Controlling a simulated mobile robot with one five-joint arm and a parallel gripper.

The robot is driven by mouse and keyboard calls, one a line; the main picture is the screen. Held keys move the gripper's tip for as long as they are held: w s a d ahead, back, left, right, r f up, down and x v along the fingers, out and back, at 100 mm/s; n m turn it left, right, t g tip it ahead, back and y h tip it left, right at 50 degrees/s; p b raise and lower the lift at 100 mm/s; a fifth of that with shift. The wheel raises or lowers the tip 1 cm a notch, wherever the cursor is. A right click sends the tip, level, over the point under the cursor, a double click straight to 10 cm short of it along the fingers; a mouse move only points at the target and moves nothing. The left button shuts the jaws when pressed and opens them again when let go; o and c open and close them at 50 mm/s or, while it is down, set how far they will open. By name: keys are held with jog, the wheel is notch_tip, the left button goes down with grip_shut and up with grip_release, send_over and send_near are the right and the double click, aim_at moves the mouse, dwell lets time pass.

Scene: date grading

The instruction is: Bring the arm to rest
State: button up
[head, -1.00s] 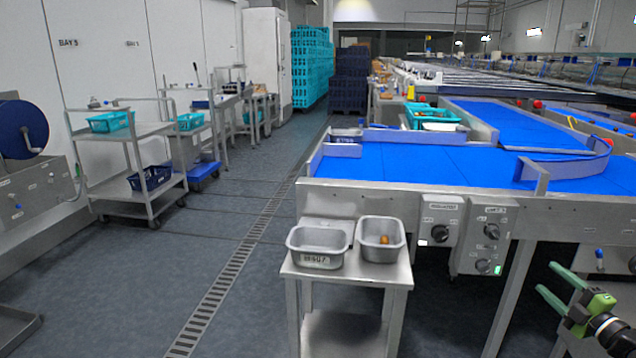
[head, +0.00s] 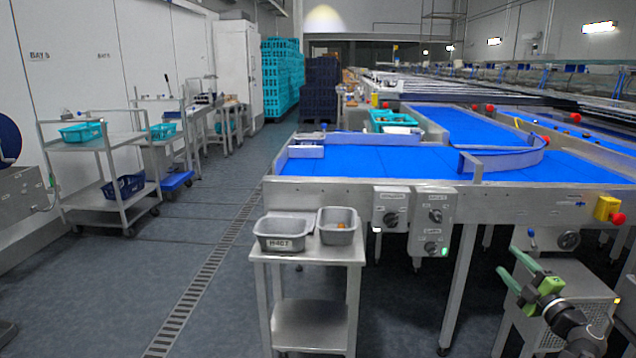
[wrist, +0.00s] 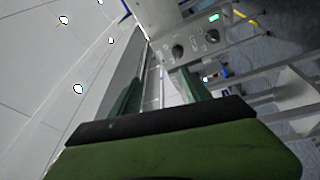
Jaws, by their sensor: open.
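My gripper (head: 507,264) is at the lower right of the head view, in front of the conveyor's legs. Its two green fingers are apart with nothing between them. In the wrist view the green fingers (wrist: 160,95) also stand apart and empty, with a grey control panel beyond them. The arm is held out in the air, touching nothing that I can see.
The blue conveyor (head: 380,163) runs behind. Carts (head: 98,170) stand at the left. The floor between is open.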

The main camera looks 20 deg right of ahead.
jog(key=w+a+m+g+h, duration=0.2)
jog(key=w+m+g+h, duration=0.1)
jog(key=w+m+h, duration=0.75)
jog(key=w+a+f+m+g+y, duration=0.4)
jog(key=w+a+f+m+g, duration=0.3)
jog(key=a+f, duration=0.7)
jog(key=a+f+n+g+y, duration=0.1)
jog(key=a+f+g+y, duration=0.1)
jog(key=a+f, duration=0.5)
jog(key=a+f+g+y, duration=0.2)
jog(key=a+y, duration=0.1)
jog(key=a, duration=0.9)
jog(key=s+a+f+n+g+y, duration=0.1)
jog(key=s+a+g, duration=0.1)
jog(key=s+a, duration=0.35)
jog(key=s+a+f+n+g+y, duration=0.1)
jog(key=s+a+f+g+y, duration=0.1)
jog(key=a, duration=0.6)
jog(key=s+a+f+g+y, duration=0.1)
jog(key=s+a, duration=0.2)
jog(key=a, duration=0.3)
notch_tip(320, 180, up, 35)
jog(key=p, duration=3.5)
jog(key=shift+a+r+g+p, duration=0.15)
jog(key=shift+a+g+p, duration=0.1)
jog(key=shift+g+p, duration=0.1)
